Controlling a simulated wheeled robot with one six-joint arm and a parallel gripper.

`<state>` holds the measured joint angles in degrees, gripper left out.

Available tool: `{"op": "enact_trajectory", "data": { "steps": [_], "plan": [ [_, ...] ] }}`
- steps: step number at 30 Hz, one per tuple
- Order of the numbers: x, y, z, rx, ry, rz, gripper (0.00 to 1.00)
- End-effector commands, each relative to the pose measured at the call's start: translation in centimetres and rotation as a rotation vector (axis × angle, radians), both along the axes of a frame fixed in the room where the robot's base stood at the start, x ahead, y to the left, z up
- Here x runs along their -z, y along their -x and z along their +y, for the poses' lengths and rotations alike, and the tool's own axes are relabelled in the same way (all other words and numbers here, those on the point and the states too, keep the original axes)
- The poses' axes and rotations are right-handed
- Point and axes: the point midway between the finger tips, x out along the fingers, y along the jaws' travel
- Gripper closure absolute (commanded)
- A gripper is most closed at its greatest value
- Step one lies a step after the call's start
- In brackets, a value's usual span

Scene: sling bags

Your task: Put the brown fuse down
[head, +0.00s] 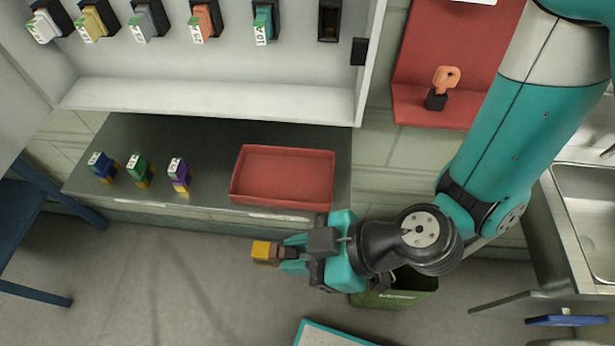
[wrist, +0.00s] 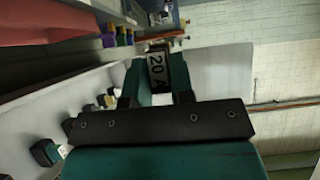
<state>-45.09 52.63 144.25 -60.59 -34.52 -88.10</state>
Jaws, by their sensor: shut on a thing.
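The brown fuse (head: 262,252), with a yellow end, is held by my gripper (head: 285,254). My gripper points left and is shut on it, in front of the steel counter's front edge and below the red tray in the head view. In the wrist view the fuse's label (wrist: 159,72) reads 20 A, between the fingers of my gripper (wrist: 160,85). The fingers hide part of the fuse.
The steel counter (head: 215,150) bears a red tray (head: 285,175), empty, and blue (head: 102,167), green (head: 138,170) and purple (head: 180,174) fuses. Above is a fuse panel with an empty socket (head: 330,20). A green bin (head: 395,297) stands below my arm.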

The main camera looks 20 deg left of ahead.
Motion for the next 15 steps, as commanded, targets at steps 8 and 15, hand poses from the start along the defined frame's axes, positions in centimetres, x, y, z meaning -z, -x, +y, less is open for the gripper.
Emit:
{"op": "enact_trajectory", "data": {
  "steps": [8, 15],
  "plan": [
    [0.8, -1.4, 0.1, 0.004, 0.002, -0.007, 1.00],
    [-0.1, -4.0, 0.4, 0.021, 0.015, -0.006, 1.00]
  ]
}}
